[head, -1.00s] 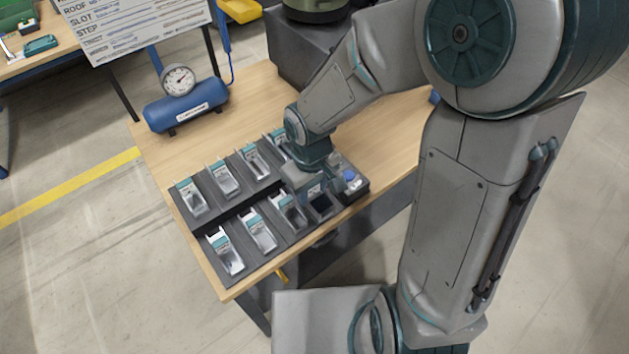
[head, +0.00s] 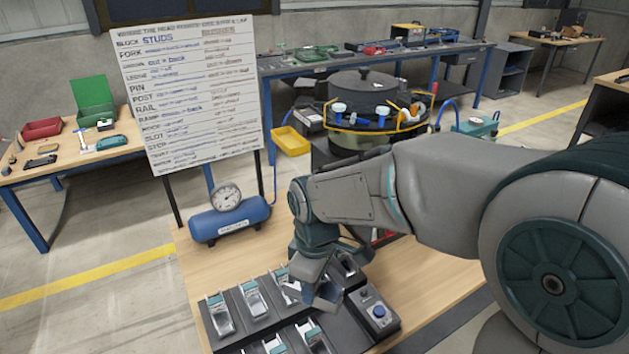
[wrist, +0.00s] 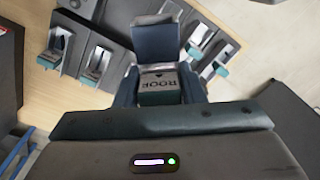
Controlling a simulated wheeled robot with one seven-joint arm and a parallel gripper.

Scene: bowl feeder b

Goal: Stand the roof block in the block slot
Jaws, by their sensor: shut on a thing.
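My gripper (head: 326,292) is above the right part of the slotted tray in the head view. In the wrist view my gripper (wrist: 159,88) is shut on a grey block, the roof block (wrist: 160,82), with ROOF and a small arrow on its face, upside down in that picture. A dark blue finger part stands behind it. The dark tray (head: 237,308) has two rows of slots with teal-and-white labels; it also shows in the wrist view (wrist: 75,50), below and apart from the block. I cannot read the labels, so I cannot tell which is the block slot.
A control box with a blue button (head: 378,311) adjoins the tray's right end. A blue air tank with a gauge (head: 229,220) stands behind the tray. A whiteboard (head: 190,95) and a bowl feeder (head: 365,110) are farther back. The wooden bench right of the arm is clear.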

